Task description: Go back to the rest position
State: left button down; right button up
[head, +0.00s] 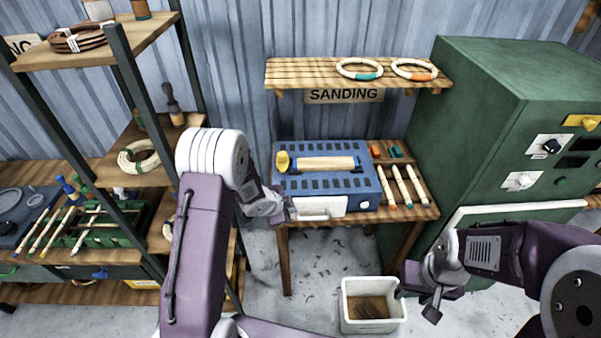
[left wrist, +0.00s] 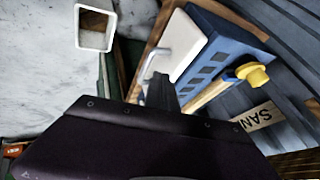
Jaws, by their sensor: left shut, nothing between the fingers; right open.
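My left gripper (head: 287,212) is in front of the left part of the blue sanding unit (head: 368,190). It is shut with nothing in it. In the left wrist view, the dark fingers (left wrist: 160,92) lie across the view of the unit's white front (left wrist: 190,50) and its handle; I cannot tell whether they touch. A pale rattan rod (head: 325,163) with a yellow knob (head: 282,161) lies on top of the unit. My right gripper (head: 418,296) is open and empty, low in front of the green cabinet, to the right of the white bin.
The white bin (head: 347,320) stands on the floor below the wooden table. Several rods (head: 402,187) lie right of the blue unit. A shelf (head: 290,72) above holds two rings. A tall rack (head: 122,70) stands left, a green cabinet (head: 480,90) right.

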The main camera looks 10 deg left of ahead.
pick_arm(q)
notch_tip(320, 180, up, 7)
jog(key=n+t+y+b, duration=0.1)
jog(key=n+t+b, duration=0.1)
jog(key=b, duration=0.3)
jog(key=s+f+n+g, duration=0.2)
jog(key=s+n, duration=0.4)
jog(key=s, duration=0.5)
jog(key=s+f+n+g+y+b, duration=0.1)
jog(key=s+f+n+g, duration=0.2)
jog(key=s, duration=0.9)
jog(key=n+g, duration=0.2)
jog(key=n, duration=0.1)
jog(key=shift+s+a+g+y, duration=0.15)
jog(key=shift+a+g+y, duration=0.15)
jog(key=shift+a, duration=0.05)
pick_arm(e)
notch_tip(320, 180, down, 7)
jog(key=shift+w+d+r, duration=0.15)
jog(key=shift+w+r, duration=0.05)
jog(key=shift+w, duration=0.15)
jog(key=shift+s, duration=0.1)
